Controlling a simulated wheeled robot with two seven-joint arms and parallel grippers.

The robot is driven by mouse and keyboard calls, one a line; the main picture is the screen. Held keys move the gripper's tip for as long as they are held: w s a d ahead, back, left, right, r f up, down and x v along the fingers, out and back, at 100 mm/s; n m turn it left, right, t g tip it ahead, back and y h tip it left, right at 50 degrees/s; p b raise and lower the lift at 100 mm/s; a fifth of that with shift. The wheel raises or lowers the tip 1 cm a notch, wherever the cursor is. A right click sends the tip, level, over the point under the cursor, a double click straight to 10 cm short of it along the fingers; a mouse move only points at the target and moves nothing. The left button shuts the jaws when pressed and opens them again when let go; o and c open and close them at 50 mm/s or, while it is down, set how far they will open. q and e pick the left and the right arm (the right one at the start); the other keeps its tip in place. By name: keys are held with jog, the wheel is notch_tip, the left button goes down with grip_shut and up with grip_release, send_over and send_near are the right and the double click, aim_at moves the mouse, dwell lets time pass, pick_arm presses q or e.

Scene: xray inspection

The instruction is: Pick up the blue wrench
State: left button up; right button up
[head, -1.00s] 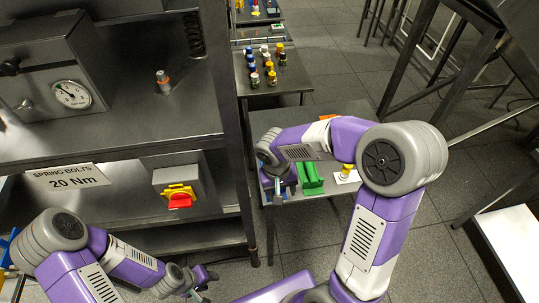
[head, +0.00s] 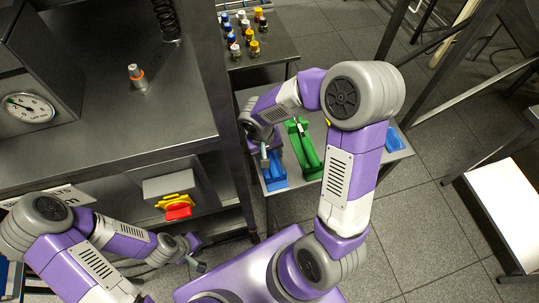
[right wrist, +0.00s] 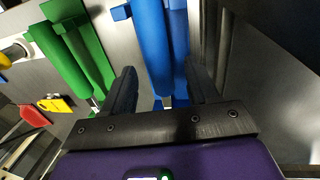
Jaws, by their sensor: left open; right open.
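In the head view, my right gripper (head: 264,155) hangs at the left edge of the small table, over a blue holder (head: 274,174). In the right wrist view, its two open fingers (right wrist: 160,72) straddle the blue holder (right wrist: 152,40), which has two long rounded sides. A small pale-blue end (right wrist: 168,102) shows between the fingers and may be part of the blue wrench; the rest of the wrench cannot be made out. My left gripper (head: 198,264) is open and empty, low in front of the bench, away from the holders.
Another blue piece (head: 393,140) lies at the table's right. The steel bench (head: 120,120) with a red-and-yellow switch (head: 177,207) is close on the left. Several bottles (head: 248,35) stand behind.

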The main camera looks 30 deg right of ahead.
jog(key=shift+d+f, duration=0.1)
jog(key=shift+f, duration=0.5)
jog(key=shift+s, duration=0.1)
jog(key=shift+r, duration=0.1)
grip_shut()
notch_tip(320, 180, up, 10)
jog(key=p, duration=0.1)
